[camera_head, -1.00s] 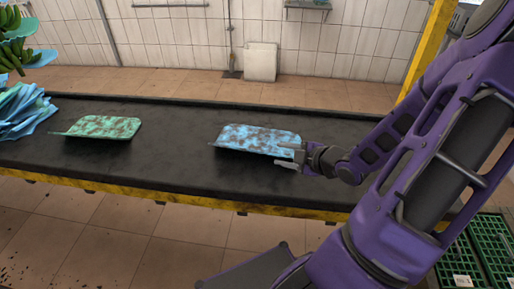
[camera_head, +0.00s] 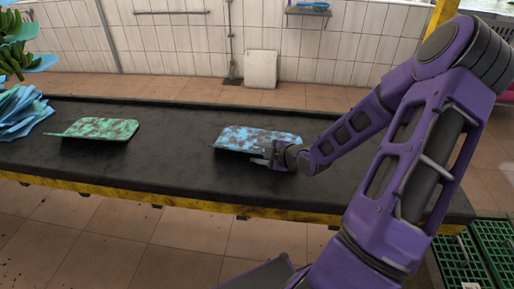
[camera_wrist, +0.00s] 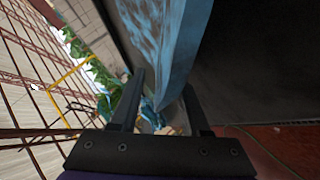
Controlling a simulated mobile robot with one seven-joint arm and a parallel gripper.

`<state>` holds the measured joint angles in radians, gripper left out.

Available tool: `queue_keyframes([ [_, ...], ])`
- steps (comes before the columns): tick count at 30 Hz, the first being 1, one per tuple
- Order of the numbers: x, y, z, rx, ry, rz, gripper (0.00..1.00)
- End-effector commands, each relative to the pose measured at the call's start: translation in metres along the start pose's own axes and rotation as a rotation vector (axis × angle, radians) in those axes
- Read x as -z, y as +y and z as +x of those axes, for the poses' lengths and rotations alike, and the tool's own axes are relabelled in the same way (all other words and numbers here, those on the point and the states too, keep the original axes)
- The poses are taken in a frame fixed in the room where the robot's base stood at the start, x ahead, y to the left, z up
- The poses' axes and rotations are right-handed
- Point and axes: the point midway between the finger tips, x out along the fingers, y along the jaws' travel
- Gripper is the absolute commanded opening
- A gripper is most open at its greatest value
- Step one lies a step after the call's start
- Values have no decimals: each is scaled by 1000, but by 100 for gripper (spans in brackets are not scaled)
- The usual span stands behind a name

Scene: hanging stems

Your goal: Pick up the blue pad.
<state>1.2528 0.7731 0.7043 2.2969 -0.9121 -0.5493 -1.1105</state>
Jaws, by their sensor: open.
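The blue pad (camera_head: 252,138), speckled with brown stains, lies on the black table towards its middle right. Its near edge is raised a little off the surface. My gripper (camera_head: 264,158) is at the pad's near right edge, with its fingers pointing left. In the wrist view, the pad's blue edge (camera_wrist: 172,55) runs down between the two open fingers (camera_wrist: 163,100). I cannot tell whether either finger touches it. My wrist hides the pad's near right corner in the head view.
A green stained pad (camera_head: 97,129) lies on the table (camera_head: 180,165) to the left. Blue sheets (camera_head: 20,112) and green bananas (camera_head: 12,62) are at the far left. Green crates (camera_head: 462,262) stand on the floor at lower right. The table between the pads is clear.

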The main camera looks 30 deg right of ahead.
Motion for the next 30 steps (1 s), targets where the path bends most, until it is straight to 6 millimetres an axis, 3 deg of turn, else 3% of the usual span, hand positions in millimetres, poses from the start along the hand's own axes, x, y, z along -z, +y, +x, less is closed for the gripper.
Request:
queue_keyframes([
  [4,0,0,0,0,0,0,46],
  [12,0,0,-1,0,0,1,0],
  [25,0,1,-1,0,0,1,0],
  [30,10,15,-11,-3,-1,-2,0],
])
